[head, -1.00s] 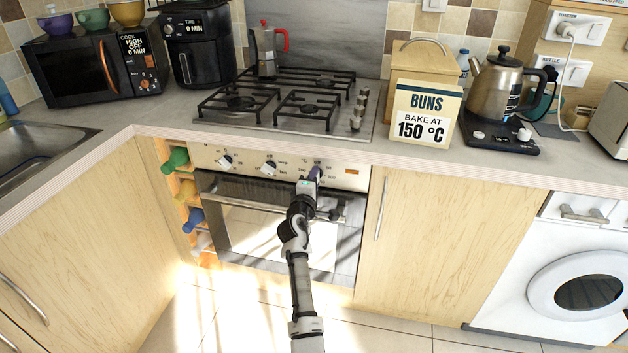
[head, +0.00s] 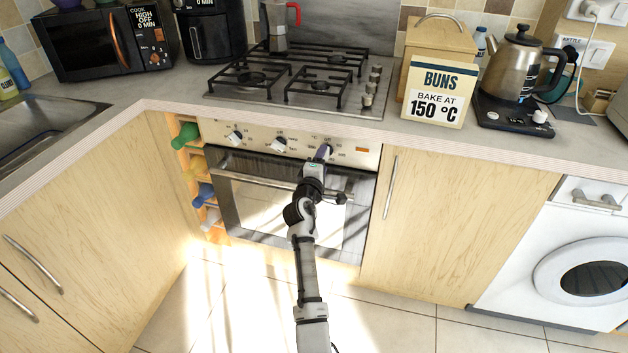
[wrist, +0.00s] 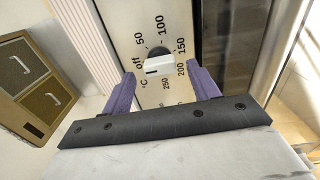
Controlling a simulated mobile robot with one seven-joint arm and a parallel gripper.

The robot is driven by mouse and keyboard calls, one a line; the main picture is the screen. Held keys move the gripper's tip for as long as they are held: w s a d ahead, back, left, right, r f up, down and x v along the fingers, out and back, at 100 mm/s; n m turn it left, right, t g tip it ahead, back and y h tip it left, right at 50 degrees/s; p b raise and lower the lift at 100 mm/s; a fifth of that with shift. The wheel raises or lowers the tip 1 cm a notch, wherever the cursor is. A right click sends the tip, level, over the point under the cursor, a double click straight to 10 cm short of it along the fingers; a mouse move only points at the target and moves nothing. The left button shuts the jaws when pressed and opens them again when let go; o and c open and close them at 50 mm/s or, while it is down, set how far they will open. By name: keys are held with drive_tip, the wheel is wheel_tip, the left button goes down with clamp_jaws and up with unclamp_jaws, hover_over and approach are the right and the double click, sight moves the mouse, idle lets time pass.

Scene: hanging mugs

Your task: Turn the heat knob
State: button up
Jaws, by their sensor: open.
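The heat knob (wrist: 158,65) is a white bar grip on a dark round base, on the oven's cream panel (head: 352,152). Its dial in the wrist view reads off, 50, 100, 150, 200 and 250; a short dark line on the grip lies at the end toward "off". My gripper (wrist: 162,76) is open, with one purple finger on each side of the knob. A gap shows at both sides.
Two other knobs (head: 234,137) (head: 278,144) are to the left. The oven door handle (head: 250,172) runs just below the panel, near my wrist. A hob (head: 290,108) is above. A sign (head: 438,92) reads "BUNS BAKE AT 150 °C".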

drive_tip(key=b+v, duration=0.1)
drive_tip(key=v, duration=1)
drive_tip(key=shift+s, duration=0.2)
drive_tip(key=shift+a, duration=0.15)
